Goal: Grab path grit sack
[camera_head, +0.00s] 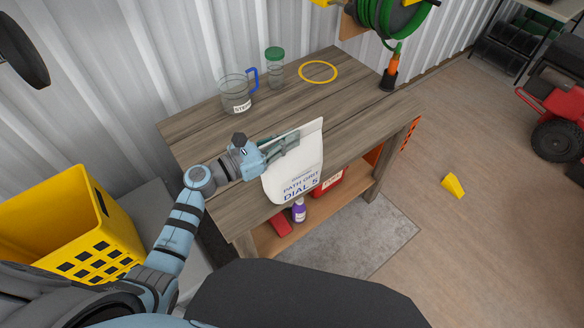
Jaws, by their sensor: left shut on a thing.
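The path grit sack (297,172) is a white sack printed "PATH GRIT DIAL 5". It hangs tilted at the front edge of the wooden workbench (205,141) in the head view. My left gripper (288,145) comes in from the left and is shut on the sack's upper left part. The fingers hide a little of the sack. I cannot tell whether the sack touches the bench top. My right gripper is not in view.
A labelled clear jug (234,94), a green-lidded jar (275,72) and a yellow ring (318,72) are on the bench. A green hose (378,20) hangs behind. A red container (329,182) and purple bottle (299,211) are on the lower shelf. A yellow crate (62,226) stands left.

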